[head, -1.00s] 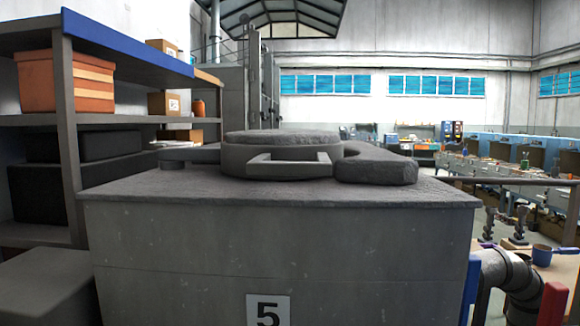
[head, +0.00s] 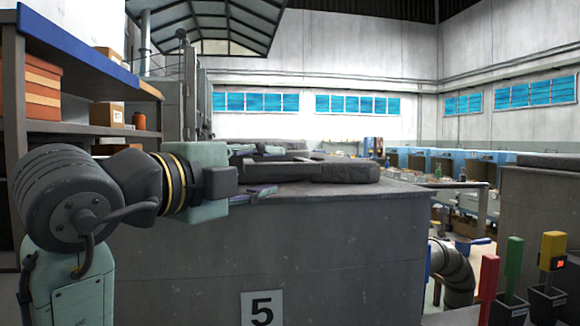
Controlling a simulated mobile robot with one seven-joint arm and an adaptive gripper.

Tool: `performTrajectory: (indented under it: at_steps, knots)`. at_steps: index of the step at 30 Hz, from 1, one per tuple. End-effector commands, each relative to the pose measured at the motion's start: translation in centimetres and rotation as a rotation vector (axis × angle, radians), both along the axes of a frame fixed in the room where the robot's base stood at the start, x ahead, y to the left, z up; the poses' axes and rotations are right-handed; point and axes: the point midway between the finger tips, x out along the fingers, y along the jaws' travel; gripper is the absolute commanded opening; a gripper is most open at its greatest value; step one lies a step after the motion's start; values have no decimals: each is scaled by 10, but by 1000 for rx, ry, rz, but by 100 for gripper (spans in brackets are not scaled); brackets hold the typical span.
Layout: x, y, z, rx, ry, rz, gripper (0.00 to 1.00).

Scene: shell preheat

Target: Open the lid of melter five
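Melter five is the large grey block (head: 330,240) with a white plate (head: 262,308) bearing a black 5 on its front. The lid's handle bar (head: 285,168) shows just right of my wrist. My arm reaches in from the left, and my gripper (head: 262,192) is at the front edge of the melter top, close to the handle.
A shelf with an orange box (head: 43,90) and a small cardboard box (head: 108,114) stands at the left. At the right are a bent metal pipe (head: 452,272), a red post (head: 488,290), and green (head: 513,268) and yellow (head: 553,250) handled tools. Workbenches stand behind.

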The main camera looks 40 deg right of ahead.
Motion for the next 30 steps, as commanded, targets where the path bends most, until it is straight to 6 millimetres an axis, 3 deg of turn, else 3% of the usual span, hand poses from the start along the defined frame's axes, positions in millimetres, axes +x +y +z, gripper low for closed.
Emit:
performTrajectory:
  at_steps: [9, 15, 26, 30]
  knots:
    - [14, -59, 2, -1, 4, -1, 35]
    - [20, -81, 1, -3, 3, 0, 35]
    - [22, -87, 0, -3, 1, 3, 35]
    - [22, -87, 0, -4, 2, 3, 27]
